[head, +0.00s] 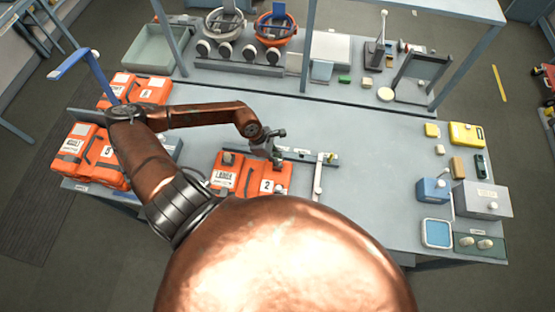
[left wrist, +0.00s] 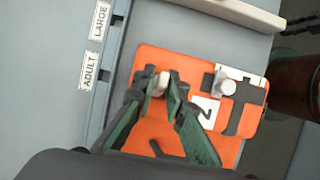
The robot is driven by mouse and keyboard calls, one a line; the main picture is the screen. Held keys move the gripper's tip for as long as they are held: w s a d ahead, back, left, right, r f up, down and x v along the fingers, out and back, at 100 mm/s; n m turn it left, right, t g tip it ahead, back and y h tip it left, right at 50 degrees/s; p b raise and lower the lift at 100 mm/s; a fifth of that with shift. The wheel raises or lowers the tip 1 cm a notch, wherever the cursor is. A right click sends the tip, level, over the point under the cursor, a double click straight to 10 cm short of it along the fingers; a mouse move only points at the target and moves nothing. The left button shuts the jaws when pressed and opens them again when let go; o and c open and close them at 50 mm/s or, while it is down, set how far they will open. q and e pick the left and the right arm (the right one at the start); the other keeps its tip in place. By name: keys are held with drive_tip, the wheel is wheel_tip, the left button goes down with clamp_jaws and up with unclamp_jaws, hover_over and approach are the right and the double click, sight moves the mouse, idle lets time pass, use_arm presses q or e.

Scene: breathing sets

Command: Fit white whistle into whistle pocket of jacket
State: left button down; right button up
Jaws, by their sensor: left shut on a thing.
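The orange jacket (head: 249,184) with a "2" label lies on the table, in the middle of the head view. It also fills much of the left wrist view (left wrist: 185,50). My left gripper (head: 277,158) is over its upper right part. In the left wrist view my left gripper (left wrist: 166,91) is shut on a small white piece, which looks like the white whistle (left wrist: 162,82). It shows against the orange jacket; whether it touches the jacket or sits in a pocket I cannot tell. Another white knob-like piece (left wrist: 226,86) is on the jacket beside the "2" label. My right gripper is not in view.
Stacked orange jackets (head: 85,150) lie at the left. Small boxes and a blue-lined tray (head: 437,233) are at the right. Table between is clear (head: 375,165). A shelf stands behind.

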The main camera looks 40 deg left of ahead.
use_arm(q)
drive_tip(key=shift+s+a+f, duration=0.1)
drive_tip(key=shift+s+f, duration=0.25)
drive_tip(key=shift+f, duration=0.15)
drive_tip(key=c, duration=2.4)
unclamp_jaws()
drive_tip(key=o, duration=0.4)
drive_tip(key=shift+a, duration=0.1)
drive_tip(key=shift+w+r, duration=0.1)
drive_tip(key=shift+w, duration=0.05)
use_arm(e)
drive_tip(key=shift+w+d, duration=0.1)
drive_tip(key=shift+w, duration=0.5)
